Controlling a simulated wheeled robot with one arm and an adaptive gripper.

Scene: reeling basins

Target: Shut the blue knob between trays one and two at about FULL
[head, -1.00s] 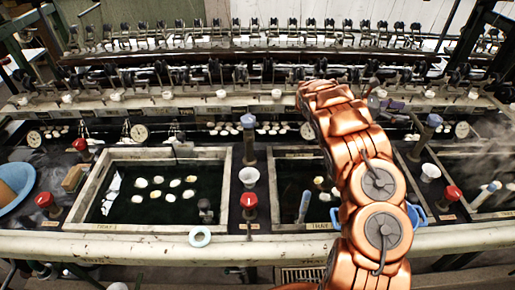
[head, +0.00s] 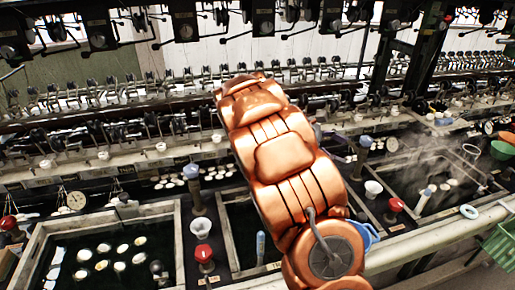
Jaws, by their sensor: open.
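A blue knob (head: 191,172) tops a grey post on the dark strip between the left tray (head: 28,262) and the middle tray (head: 228,250). Its pointer and scale are too small to read. A red knob (head: 203,254) stands nearer on the same strip, with a white cup (head: 200,229) between the two. A second blue knob (head: 365,142) stands right of the middle tray. My copper arm reaches up across the middle tray, its far end right of and beyond the first blue knob. My gripper does not show; the arm seems to hide it.
Pale cocoons (head: 103,248) float in the left tray. A blue basin (head: 365,236) is partly behind my arm. Another red knob (head: 396,205) and white cup (head: 373,188) stand at right. Reeling machinery crosses the back, with dark units hanging above. Steam rises at right.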

